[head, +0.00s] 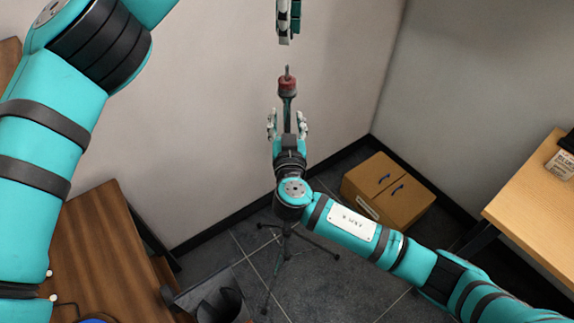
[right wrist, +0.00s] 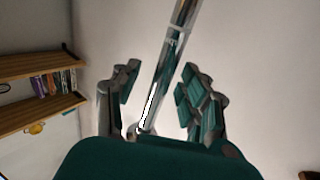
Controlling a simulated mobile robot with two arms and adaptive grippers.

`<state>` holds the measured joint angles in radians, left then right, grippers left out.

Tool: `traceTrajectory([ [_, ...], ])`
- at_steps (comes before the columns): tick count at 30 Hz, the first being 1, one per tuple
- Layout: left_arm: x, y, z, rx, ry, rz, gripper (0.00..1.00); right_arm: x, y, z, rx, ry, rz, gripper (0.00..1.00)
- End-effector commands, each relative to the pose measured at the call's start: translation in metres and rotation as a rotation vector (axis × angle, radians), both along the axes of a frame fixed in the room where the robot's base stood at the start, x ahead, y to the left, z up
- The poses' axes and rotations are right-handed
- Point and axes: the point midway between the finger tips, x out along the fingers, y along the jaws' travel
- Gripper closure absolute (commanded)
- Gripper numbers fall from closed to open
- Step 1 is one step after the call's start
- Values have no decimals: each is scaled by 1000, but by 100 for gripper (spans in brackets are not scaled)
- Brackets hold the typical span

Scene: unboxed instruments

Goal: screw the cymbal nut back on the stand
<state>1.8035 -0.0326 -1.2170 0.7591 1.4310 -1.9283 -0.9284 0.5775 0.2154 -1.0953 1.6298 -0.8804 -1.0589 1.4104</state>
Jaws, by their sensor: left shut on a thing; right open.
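The cymbal stand (head: 288,107) rises upright, with a red felt piece (head: 287,85) near its top and a bare thin rod tip (head: 287,70) above. My left gripper (head: 285,40) points down above the tip, with a clear gap between them. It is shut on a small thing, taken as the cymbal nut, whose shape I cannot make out. My right gripper (head: 287,124) is open with its fingers on both sides of the pole below the red felt. In the right wrist view the metal pole (right wrist: 168,68) passes between the spread fingers, apparently apart from them.
The stand's tripod legs (head: 318,242) spread on the dark tiled floor. A cardboard box (head: 385,205) stands in the corner. A wooden table (head: 535,195) is at right and a brown wooden surface (head: 95,250) at left. Wall shelves (right wrist: 30,116) hold books.

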Motion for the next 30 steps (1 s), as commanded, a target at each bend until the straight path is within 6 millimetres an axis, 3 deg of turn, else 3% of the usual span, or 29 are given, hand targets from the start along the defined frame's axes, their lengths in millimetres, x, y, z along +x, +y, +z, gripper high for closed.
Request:
traceTrajectory([
  [5,0,0,0,0,0,0,87,0,0,0,0,0,0,57],
  [15,0,0,0,0,0,0,87,0,0,0,0,0,0,100],
  [30,0,0,0,0,0,0,87,-1,0,-1,-1,2,0,100],
])
